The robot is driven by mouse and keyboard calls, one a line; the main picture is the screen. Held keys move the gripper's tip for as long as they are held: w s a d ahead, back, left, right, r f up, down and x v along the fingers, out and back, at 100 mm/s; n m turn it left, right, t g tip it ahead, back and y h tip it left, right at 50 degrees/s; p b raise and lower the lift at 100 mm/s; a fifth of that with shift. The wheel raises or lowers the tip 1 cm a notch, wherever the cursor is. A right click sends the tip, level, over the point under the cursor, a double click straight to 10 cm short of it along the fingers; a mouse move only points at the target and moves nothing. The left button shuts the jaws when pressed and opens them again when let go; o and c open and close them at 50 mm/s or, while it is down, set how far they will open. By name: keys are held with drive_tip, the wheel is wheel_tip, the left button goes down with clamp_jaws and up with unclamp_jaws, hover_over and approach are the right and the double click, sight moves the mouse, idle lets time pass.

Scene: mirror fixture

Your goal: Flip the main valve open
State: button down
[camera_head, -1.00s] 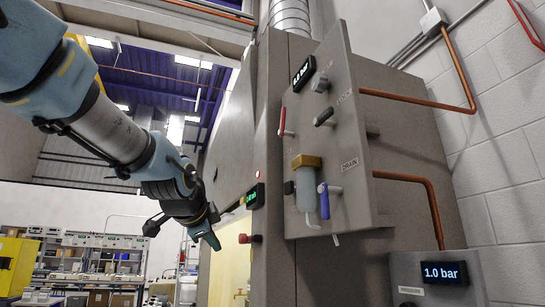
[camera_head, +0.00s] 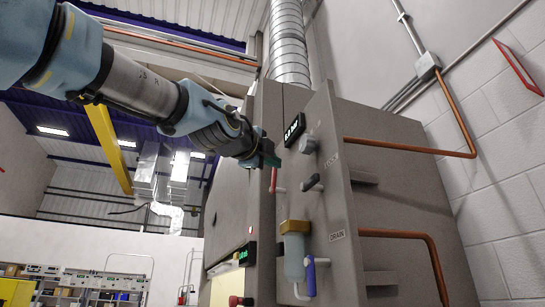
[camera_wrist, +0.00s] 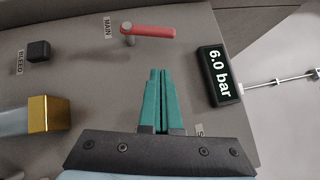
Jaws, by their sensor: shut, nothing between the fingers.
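The main valve has a red lever (camera_wrist: 150,31) on a round metal pivot, beside the label MAIN in the wrist view. In that view the lever lies sideways, pointing right from its pivot. In the head view the red lever (camera_head: 273,180) is partly hidden by my gripper (camera_head: 268,158). My gripper also shows in the wrist view (camera_wrist: 158,72), its green fingers together and empty. The fingertips appear just below the red lever in that picture, and I see no clear contact.
The grey panel (camera_head: 335,210) carries a 6.0 bar display (camera_wrist: 219,75), a grey knob (camera_head: 307,144), a black-handled lever (camera_head: 312,182), a brass-topped filter (camera_head: 294,227) and a blue lever (camera_head: 310,272). A black BLEED knob (camera_wrist: 39,51) sits left of the main valve in the wrist view.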

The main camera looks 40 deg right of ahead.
sight(273, 168)
drive_tip(key=shift+w+d+r+p, duration=0.2)
drive_tip(key=shift+w+d+r, duration=0.05)
drive_tip(key=shift+w+d, duration=0.4)
drive_tip(key=shift+w+d+r+p, duration=0.2)
drive_tip(key=shift+w+d, duration=0.35)
drive_tip(key=shift+w, duration=0.25)
drive_tip(key=shift+w+d+r+p, duration=0.2)
drive_tip(key=shift+w+d+r, duration=0.05)
drive_tip(key=shift+w+d, duration=0.4)
drive_tip(key=shift+w, duration=0.1)
drive_tip(key=b, duration=0.4)
drive_tip(key=shift+w+d+f, duration=0.1)
drive_tip(key=shift+w, duration=0.1)
drive_tip(key=shift+w+d+r+b, duration=0.1)
drive_tip(key=shift+w+r+b, duration=0.6)
drive_tip(key=shift+b, duration=0.7)
drive_tip(key=shift+s+r, duration=0.1)
drive_tip(key=shift+s, duration=0.05)
